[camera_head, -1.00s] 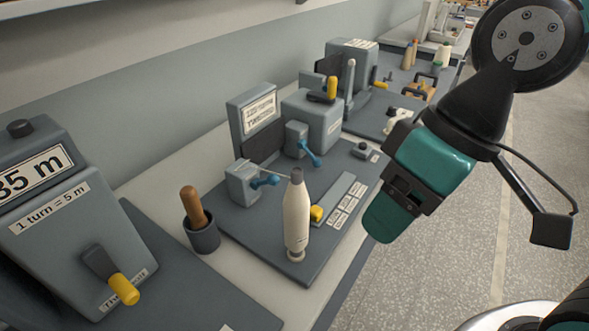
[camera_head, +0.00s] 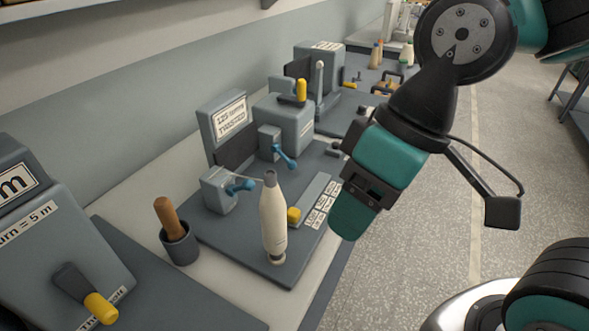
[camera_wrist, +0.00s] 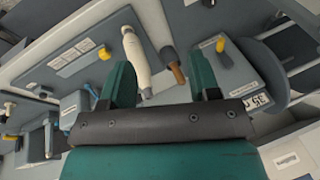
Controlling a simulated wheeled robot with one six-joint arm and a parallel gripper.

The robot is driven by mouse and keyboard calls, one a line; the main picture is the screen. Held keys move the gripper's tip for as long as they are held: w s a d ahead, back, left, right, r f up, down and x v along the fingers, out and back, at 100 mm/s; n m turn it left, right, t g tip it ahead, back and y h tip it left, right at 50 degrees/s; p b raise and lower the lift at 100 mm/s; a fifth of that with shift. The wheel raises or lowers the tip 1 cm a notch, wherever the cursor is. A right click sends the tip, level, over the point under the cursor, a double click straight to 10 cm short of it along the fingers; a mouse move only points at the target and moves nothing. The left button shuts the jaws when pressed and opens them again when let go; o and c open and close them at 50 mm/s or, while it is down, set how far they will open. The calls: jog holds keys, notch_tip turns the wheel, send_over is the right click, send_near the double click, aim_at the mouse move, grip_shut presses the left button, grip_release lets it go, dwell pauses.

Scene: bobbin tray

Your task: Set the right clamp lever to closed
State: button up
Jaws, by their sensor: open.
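Two blue-ended clamp levers show in the head view. The right one (camera_head: 285,157) hangs from a small grey block and slants down to the right. The left one (camera_head: 240,186) sticks out from another grey block, nearer to me, and lies nearly level. A blue lever end (camera_wrist: 92,90) also shows in the wrist view, left of the fingers; I cannot tell which lever it is. My gripper (camera_head: 352,208) is right of and above the station, apart from both levers. In the wrist view its two teal fingers (camera_wrist: 163,80) stand apart with nothing held.
A tall white cone (camera_head: 273,220) stands upright on the station's dark base plate (camera_head: 240,256), between my gripper and the left lever. A cup (camera_head: 180,246) holding a brown wooden handle is on the left. A yellow-knobbed crank (camera_head: 100,306) juts out at lower left.

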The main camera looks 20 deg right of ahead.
dwell(0.4)
jog(key=w+d+f+m+t+h, duration=0.1)
jog(key=w+d+f+m+t, duration=0.1)
jog(key=w+d+f+m, duration=0.45)
jog(key=m+t+y+p, duration=0.1)
jog(key=m+t+y, duration=0.55)
jog(key=m, duration=2.15)
send_near(289, 161)
jog(key=w+a+f+t+p, duration=0.1)
jog(key=w+a, duration=0.1)
jog(key=w+a+f+h+p, duration=0.1)
jog(key=w+a+f+p, duration=0.1)
jog(key=w+a+f+t+h+p, duration=0.1)
jog(key=w+a+p, duration=0.1)
jog(key=a, duration=0.1)
jog(key=shift+w+f+t, duration=0.2)
jog(key=shift+f+t, duration=0.15)
jog(key=shift+f, duration=0.05)
jog(key=shift+d, duration=0.1)
grip_shut()
